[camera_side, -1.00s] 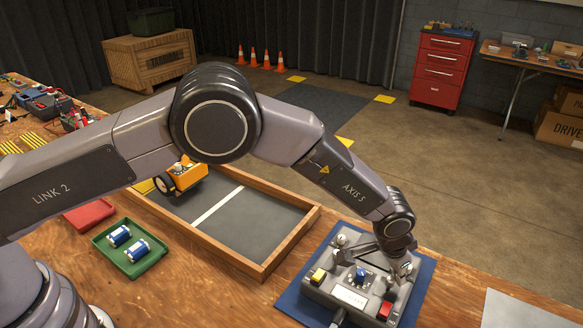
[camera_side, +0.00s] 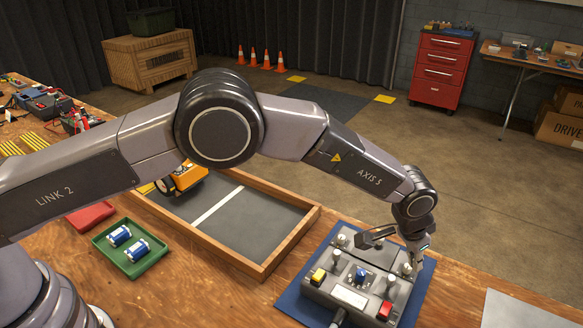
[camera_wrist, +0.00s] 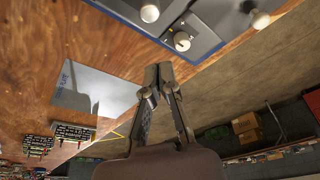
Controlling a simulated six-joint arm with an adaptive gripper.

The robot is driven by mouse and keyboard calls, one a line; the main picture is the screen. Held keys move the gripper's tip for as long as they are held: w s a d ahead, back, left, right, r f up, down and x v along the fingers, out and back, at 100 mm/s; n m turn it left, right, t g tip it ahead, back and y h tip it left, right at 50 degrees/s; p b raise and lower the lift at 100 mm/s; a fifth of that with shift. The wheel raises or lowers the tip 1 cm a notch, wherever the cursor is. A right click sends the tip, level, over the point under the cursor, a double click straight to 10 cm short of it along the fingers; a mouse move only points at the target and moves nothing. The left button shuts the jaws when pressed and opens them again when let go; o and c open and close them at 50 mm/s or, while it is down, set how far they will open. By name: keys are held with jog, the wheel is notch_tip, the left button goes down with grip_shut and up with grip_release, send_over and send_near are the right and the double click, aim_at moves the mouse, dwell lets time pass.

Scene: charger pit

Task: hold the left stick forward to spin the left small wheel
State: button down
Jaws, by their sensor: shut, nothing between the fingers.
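The grey control box (camera_side: 345,297) sits on a blue mat (camera_side: 290,301). The left stick (camera_side: 336,257) is a pale knob on the box's left side and looks roughly upright. The right stick (camera_side: 390,280) stands nearer the red button. My gripper (camera_side: 416,260) is shut and empty by the box's far right corner, away from the left stick. In the wrist view its closed tips (camera_wrist: 158,70) lie just below a white corner knob (camera_wrist: 183,41); contact cannot be told. An orange wheeled vehicle (camera_side: 187,177) stands in the pit, partly hidden by my arm.
The box also carries a yellow button (camera_side: 318,276), a blue knob (camera_side: 360,273) and a red button (camera_side: 385,309). The wooden-framed pit (camera_side: 285,243) lies left of the box. A green tray (camera_side: 115,262) holds blue cylinders.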

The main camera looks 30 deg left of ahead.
jog(key=v, duration=0.7)
jog(key=shift+s, duration=0.3)
jog(key=shift+f, duration=0.1)
jog(key=a+r+n+t, duration=0.1)
jog(key=a+r+n, duration=0.1)
jog(key=a+r, duration=1.35)
jog(key=s+a+r+n, duration=0.1)
jog(key=s+a+r, duration=0.35)
jog(key=a, duration=0.25)
jog(key=s+a+r+n, duration=0.1)
jog(key=s+a+r, duration=0.2)
jog(key=a+r, duration=0.3)
jog(key=s+a+f+n+y, duration=0.1)
jog(key=s+a, duration=0.6)
jog(key=s, duration=0.4)
jog(key=s+a+f+n+t+y, duration=0.1)
jog(key=s+a+n, duration=0.1)
jog(key=s+a, duration=0.5)
jog(key=s, duration=0.4)
jog(key=shift+s+a+t, duration=0.25)
jog(key=shift+a+t, duration=0.05)
jog(key=shift+a, duration=0.1)
